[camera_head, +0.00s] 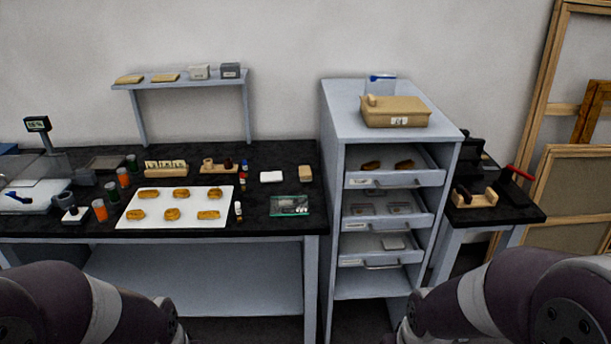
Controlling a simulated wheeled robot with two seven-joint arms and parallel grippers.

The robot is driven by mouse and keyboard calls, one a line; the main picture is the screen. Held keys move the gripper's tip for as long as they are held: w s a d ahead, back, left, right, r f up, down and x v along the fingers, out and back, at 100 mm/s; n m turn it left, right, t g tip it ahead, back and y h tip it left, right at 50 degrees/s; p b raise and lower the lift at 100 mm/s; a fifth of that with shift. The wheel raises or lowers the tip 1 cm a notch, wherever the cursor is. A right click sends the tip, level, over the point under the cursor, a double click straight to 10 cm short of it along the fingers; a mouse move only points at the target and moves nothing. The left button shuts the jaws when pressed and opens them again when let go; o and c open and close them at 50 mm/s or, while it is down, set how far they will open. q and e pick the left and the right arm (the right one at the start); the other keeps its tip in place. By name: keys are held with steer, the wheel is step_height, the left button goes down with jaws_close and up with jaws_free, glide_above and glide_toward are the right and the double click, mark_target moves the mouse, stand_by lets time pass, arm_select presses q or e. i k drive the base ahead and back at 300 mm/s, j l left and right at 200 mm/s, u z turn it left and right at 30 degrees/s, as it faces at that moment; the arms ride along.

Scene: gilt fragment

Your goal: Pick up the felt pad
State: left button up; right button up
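A small white flat pad (271,177) lies on the black worktop, right of the white sheet; it may be the felt pad, but its material is too small to tell. A pale flat piece (393,242) lies in the lowest pulled-out drawer (382,256) of the grey cabinet and could also be felt. A small tan block (305,173) stands right of the white pad. Only links of my two arms show at the bottom corners. Both of my grippers are out of view, and nothing visible is touched by them.
A white sheet (150,218) holds several gilt fragments. Bottles, jars and a clear glass-like tray (290,205) stand around it. The grey cabinet (333,150) with open drawers stands right of the table; a tan box (395,113) is on top. Wooden frames lean at far right.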

mark_target(304, 173)
steer(key=i+j+u, duration=0.15)
steer(key=i+u, duration=0.15)
steer(key=i, duration=0.75)
steer(key=i+u, duration=0.3)
steer(key=i, duration=0.8)
steer(key=l, duration=0.05)
